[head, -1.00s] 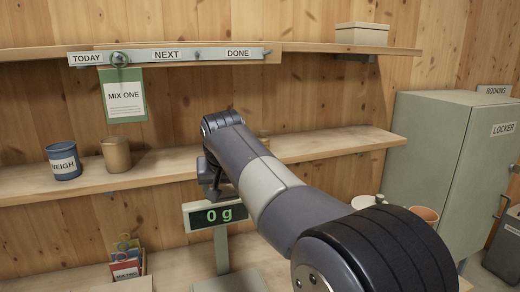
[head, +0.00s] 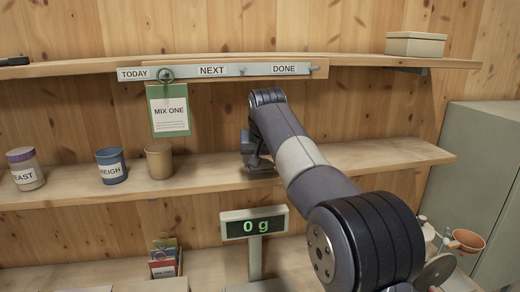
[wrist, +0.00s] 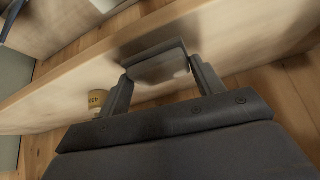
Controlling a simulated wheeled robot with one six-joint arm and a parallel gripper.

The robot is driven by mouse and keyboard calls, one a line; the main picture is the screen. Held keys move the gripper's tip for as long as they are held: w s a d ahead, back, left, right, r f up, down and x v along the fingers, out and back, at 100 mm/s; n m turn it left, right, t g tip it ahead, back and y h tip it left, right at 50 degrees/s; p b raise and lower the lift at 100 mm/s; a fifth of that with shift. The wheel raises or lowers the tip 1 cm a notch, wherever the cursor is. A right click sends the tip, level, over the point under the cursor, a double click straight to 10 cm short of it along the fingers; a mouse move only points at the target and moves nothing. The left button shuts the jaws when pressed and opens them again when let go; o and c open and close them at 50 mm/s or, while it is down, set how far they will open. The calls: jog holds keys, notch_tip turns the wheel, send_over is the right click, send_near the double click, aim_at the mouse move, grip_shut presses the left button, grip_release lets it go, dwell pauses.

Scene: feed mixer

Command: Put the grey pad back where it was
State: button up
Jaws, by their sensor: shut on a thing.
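My gripper (wrist: 160,80) is shut on a flat grey pad (wrist: 160,66), which sits between its two fingers in the wrist view. In the head view my gripper (head: 256,158) is at the middle shelf (head: 210,176), right of the tan cup. The pad (head: 260,170) shows there only as a thin dark edge under the fingers. It is close over the shelf board; I cannot tell whether it touches. My arm hides part of the shelf to the right.
A tan cup (head: 158,161), a blue WEIGH cup (head: 111,166) and a jar marked EAST (head: 25,169) stand left on the shelf. The scale display (head: 254,224) reads 0 g below. A MIX ONE card (head: 169,110) hangs above. The shelf's right end is bare.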

jog(key=shift+w+a+r+p, duration=0.1)
jog(key=shift+w+p, duration=0.45)
jog(key=shift+w, duration=0.75)
jog(key=shift+w+a+r+p, duration=0.1)
jog(key=shift+w+p, duration=0.7)
jog(key=shift+w, duration=0.35)
jog(key=shift+w+f, duration=0.25)
jog(key=shift+f, duration=0.7)
jog(key=shift+s, duration=0.1)
jog(key=o, duration=1)
jog(key=shift+f, duration=0.1)
jog(key=shift+c, duration=0.2)
